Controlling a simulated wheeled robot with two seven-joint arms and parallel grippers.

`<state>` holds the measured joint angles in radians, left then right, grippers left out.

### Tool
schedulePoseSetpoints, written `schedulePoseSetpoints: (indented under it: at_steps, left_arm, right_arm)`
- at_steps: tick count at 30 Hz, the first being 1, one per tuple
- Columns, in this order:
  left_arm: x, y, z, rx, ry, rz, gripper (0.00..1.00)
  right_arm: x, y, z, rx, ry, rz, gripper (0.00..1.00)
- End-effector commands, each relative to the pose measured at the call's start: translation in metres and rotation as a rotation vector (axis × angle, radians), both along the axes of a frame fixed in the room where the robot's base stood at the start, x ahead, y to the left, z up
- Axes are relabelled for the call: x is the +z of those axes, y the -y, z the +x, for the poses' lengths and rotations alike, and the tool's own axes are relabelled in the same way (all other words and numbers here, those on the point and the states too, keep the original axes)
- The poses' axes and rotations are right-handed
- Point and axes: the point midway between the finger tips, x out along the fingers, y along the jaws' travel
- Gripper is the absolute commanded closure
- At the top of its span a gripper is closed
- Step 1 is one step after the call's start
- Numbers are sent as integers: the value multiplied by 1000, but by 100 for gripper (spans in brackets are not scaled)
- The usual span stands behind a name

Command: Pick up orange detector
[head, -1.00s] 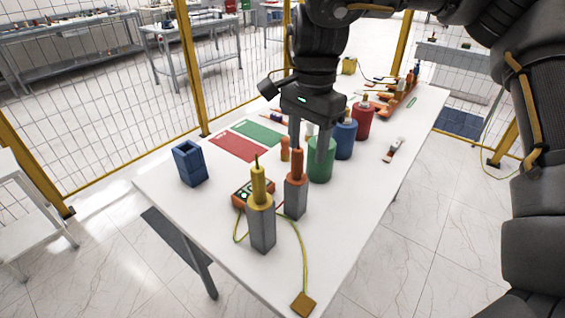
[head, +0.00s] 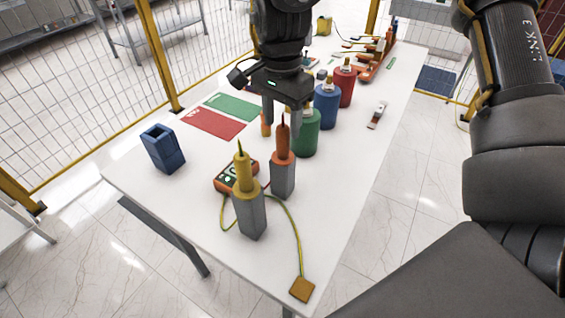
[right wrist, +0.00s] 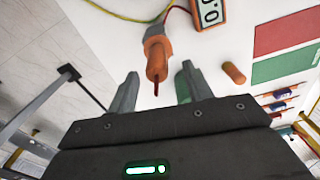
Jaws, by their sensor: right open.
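The orange detector (head: 282,142) stands upright in a grey block holder (head: 283,179) on the white table, with a thin dark red tip on top. My right gripper (head: 281,110) is open above and behind it, fingers pointing down. In the right wrist view the orange detector (right wrist: 158,57) shows ahead, between the lines of the two open fingers (right wrist: 160,85), and looks untouched. A yellow detector (head: 243,176) stands nearby in its own grey block. My left gripper is not in view.
A meter (head: 225,180) with leads lies behind the yellow detector. Green (head: 307,137), blue (head: 327,106) and red (head: 346,88) cylinders stand in a row behind. A small orange cylinder (head: 265,127) is close to the gripper. A blue box (head: 162,150) stands left. The table's front is mostly clear.

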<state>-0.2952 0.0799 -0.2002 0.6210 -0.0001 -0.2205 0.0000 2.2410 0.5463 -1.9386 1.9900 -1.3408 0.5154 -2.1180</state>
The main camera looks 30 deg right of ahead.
Motion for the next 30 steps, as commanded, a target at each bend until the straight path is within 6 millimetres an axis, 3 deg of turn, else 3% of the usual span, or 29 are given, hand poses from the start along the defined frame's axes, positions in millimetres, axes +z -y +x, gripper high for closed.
schedulePoseSetpoints:
  at_steps: [3, 12, 21, 30]
  left_arm:
    - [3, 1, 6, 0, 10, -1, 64]
    - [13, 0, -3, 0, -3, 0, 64]
    - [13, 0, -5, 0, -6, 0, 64]
    - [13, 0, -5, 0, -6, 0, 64]
  right_arm:
    - [-5, 0, -1, 1, -1, -2, 49]
    - [-46, 1, -4, 0, -1, -2, 49]
    - [-52, 1, -3, 0, 1, 0, 49]
    - [-51, 1, -3, -1, 1, 0, 87]
